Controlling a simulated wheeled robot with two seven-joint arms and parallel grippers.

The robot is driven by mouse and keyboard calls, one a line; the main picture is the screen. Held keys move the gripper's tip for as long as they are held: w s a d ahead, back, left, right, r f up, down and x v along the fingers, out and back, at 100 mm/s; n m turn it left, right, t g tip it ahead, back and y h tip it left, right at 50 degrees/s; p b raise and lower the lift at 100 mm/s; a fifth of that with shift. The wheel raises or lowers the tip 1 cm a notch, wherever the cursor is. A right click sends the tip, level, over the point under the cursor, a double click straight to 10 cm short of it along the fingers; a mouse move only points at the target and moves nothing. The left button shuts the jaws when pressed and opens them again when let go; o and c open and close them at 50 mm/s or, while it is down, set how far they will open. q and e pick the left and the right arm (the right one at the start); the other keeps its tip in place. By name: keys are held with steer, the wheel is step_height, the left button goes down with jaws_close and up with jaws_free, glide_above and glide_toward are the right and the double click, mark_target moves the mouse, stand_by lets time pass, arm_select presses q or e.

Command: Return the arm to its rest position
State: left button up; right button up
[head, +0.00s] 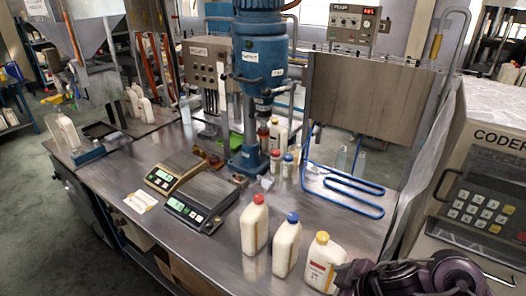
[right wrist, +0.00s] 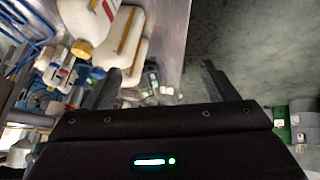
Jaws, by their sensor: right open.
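My right arm (head: 415,275) shows dark at the bottom right of the head view, beside the table's front right part. In the right wrist view my right gripper (right wrist: 160,82) is open, with its two dark fingers wide apart and nothing held between them. Three white bottles stand at the table's front: one red-capped (head: 254,228), one blue-capped (head: 286,248) and one yellow-capped (head: 321,263). The yellow-capped one is closest to my right arm. White bottles also show left of the fingers in the right wrist view (right wrist: 128,45). My left gripper is not in view.
The metal table (head: 225,262) carries two scales (head: 200,202), a blue drill-like machine (head: 252,70) and a blue tube rack (head: 345,190). A coder machine (head: 485,180) stands at the right. Grey floor (head: 55,220) is free at the left.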

steer(key=s+d+f+m+g+h, duration=0.1)
steer(key=s+d+f+m+h, duration=0.1)
steer(key=s+m, duration=0.3)
steer(key=s+d+f+m+g+h, duration=0.1)
steer(key=s+d+f+m+h, duration=0.1)
steer(key=s+m, duration=0.3)
step_height(320, 180, down, 39)
steer(key=s+g+b, duration=0.2)
steer(key=s+b, duration=0.1)
steer(key=b, duration=0.5)
arm_select(q)
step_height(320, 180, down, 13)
steer(key=b, duration=0.4)
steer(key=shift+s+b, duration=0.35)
steer(key=shift+b, duration=0.05)
arm_select(e)
steer(key=s+d+f, duration=0.2)
steer(key=s+f, duration=0.7)
steer(key=f, duration=0.1)
steer(key=s+d+f, duration=0.1)
steer(key=s+f, duration=0.8)
steer(key=f, duration=0.2)
steer(key=shift+s+d+f+g, duration=0.15)
steer(key=shift+d+f+g, duration=0.15)
steer(key=shift+d+g, duration=0.1)
